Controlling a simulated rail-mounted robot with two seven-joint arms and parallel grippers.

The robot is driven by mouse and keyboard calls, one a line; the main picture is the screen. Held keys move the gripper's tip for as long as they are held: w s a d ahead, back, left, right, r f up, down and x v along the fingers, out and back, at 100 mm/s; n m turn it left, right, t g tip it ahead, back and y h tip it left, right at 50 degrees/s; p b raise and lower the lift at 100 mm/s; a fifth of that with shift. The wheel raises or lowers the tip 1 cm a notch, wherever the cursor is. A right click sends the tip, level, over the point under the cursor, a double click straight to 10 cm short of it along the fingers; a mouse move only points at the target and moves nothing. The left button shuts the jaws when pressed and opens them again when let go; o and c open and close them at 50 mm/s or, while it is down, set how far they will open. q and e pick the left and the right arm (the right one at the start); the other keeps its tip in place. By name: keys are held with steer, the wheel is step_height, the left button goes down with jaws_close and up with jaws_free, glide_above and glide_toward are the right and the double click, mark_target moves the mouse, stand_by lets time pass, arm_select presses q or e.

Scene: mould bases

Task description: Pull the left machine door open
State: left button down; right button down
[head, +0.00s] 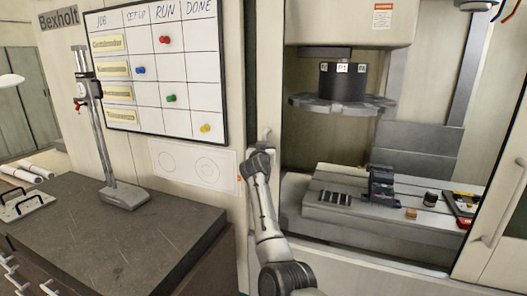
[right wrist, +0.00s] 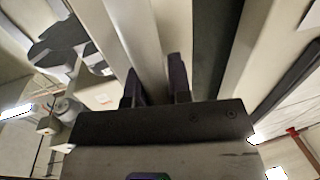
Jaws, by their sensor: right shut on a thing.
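The left machine door (head: 263,80) is a pale, narrow upright panel at the left edge of the machine opening. Its handle (head: 265,132) is pale and mostly hidden by my gripper. My right gripper (head: 262,148) reaches up from the bottom middle and is at this handle. In the right wrist view my right gripper (right wrist: 155,85) has its two dark fingers on either side of a pale bar, shut on it. The machine interior shows wide to the right of the left door. My left gripper is in neither view.
The right door (head: 505,215) has a pale handle (head: 497,222). Inside the machine are a tool carousel (head: 343,98) above and a bed (head: 345,222) with a dark vise (head: 382,185). A dark-topped cabinet (head: 110,240) with a height gauge (head: 120,193) stands at left, beneath a whiteboard (head: 190,65).

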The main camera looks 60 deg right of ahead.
steer(key=c, duration=1.1)
jaws_free()
steer(key=shift+o, duration=0.2)
steer(key=v, duration=1.4)
steer(key=shift+d, duration=0.15)
